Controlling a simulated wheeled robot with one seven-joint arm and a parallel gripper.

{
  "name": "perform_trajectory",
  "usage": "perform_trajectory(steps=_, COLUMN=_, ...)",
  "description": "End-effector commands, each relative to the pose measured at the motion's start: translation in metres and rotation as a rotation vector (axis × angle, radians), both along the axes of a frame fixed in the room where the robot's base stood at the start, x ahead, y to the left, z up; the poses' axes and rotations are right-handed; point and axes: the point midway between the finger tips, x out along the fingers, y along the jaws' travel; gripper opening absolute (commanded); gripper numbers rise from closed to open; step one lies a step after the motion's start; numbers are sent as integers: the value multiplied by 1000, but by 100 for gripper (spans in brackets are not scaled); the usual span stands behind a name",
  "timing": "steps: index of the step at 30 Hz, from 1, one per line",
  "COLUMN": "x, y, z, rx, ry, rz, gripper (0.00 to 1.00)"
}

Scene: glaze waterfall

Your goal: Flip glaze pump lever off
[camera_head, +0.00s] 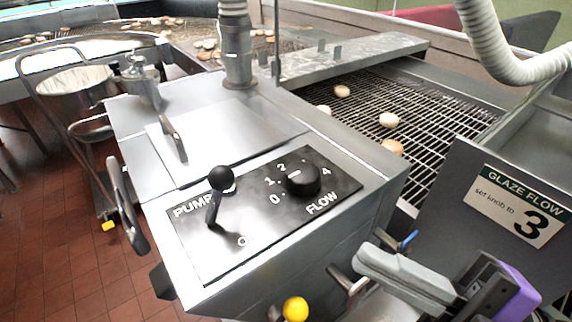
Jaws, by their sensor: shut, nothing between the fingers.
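The pump lever (214,206) stands on a black control panel (215,257) beside the printed word PUMP. It has a black ball top and a dark stem. The ball is toward the far side of the panel, and a white O mark shows near the stem's lower end. The ball may cover another mark behind it. My gripper (368,259) is at the lower right, in front of the machine and well apart from the lever. Its grey fingers are shut and empty.
A black flow knob (303,180) with printed numbers sits right of the lever. A glaze flow sign (522,207) reads "set knob to 3". A yellow ball (295,309) and handles project from the machine's front. A wire conveyor (415,110) carries several round pastries. Space above the panel's front is clear.

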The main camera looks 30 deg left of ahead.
Motion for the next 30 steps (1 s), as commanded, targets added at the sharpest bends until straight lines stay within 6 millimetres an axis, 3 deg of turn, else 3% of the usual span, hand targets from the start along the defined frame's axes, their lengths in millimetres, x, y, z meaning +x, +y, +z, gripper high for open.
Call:
perform_trajectory(steps=17, x=-3, y=8, z=4, rx=0, ry=-8, rz=6, gripper=0)
perform_trajectory(steps=30, x=-15, y=84, z=30, rx=0, ry=-7, rz=8, gripper=0)
